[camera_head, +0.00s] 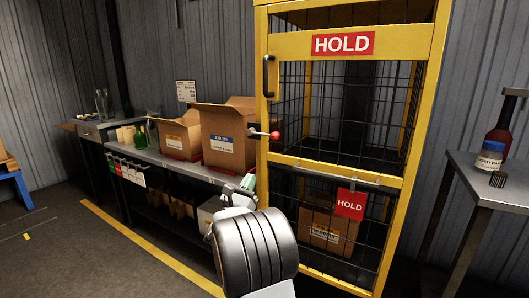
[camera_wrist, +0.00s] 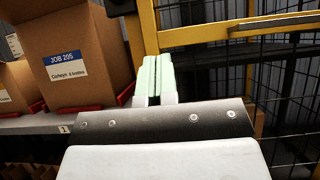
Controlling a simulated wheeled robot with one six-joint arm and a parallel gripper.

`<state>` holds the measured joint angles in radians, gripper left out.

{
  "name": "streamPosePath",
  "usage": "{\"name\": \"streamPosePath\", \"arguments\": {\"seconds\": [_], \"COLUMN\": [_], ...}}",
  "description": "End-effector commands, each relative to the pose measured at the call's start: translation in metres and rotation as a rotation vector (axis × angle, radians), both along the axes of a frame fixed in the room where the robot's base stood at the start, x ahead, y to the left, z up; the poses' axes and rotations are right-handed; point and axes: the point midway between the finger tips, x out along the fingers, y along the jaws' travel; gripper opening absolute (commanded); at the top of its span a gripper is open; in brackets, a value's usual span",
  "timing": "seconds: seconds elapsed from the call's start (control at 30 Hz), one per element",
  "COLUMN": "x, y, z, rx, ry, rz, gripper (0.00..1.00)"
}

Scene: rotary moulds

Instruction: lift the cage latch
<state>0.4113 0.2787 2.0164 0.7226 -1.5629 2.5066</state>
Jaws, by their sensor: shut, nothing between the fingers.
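The cage (camera_head: 350,168) is a tall yellow frame with black wire mesh. Its latch (camera_head: 264,133), a short bar ending in a red knob (camera_head: 275,136), sits on the left upright at about mid height. The bar looks roughly level. My gripper (camera_head: 249,182) is below and a little left of the latch, apart from it, in front of the shelf's right end. Its pale green fingers (camera_wrist: 153,78) are together and empty in the wrist view. I cannot make out the latch in the wrist view.
A dark handle (camera_head: 268,77) is above the latch. A red HOLD tag (camera_head: 350,204) hangs from a rail on the cage. Open cardboard boxes (camera_head: 228,137) stand on the shelf to the left, close to the latch. A side table (camera_head: 492,184) with bottles is at right.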

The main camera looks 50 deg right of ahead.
Motion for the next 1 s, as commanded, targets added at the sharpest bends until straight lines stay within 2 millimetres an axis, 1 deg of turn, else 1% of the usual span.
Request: {"name": "streamPosePath", "arguments": {"seconds": [0.23,0.37,0.47,0.57,0.9,0.93,1.0], "x": [0.000,0.001,0.003,0.006,0.019,0.020,0.021], "y": [0.000,-0.004,-0.013,-0.027,-0.078,-0.082,-0.083], "z": [0.001,0.004,0.010,0.019,0.054,0.057,0.068], "rx": [0.000,0.000,0.001,-0.001,0.000,0.000,-0.002], "ry": [0.001,0.001,0.000,-0.001,0.001,0.001,0.000], "rz": [0.000,-0.001,-0.001,-0.001,-0.001,-0.001,0.001], "gripper": [0.00,0.00,0.00,0.00,0.00,0.00,0.00]}}
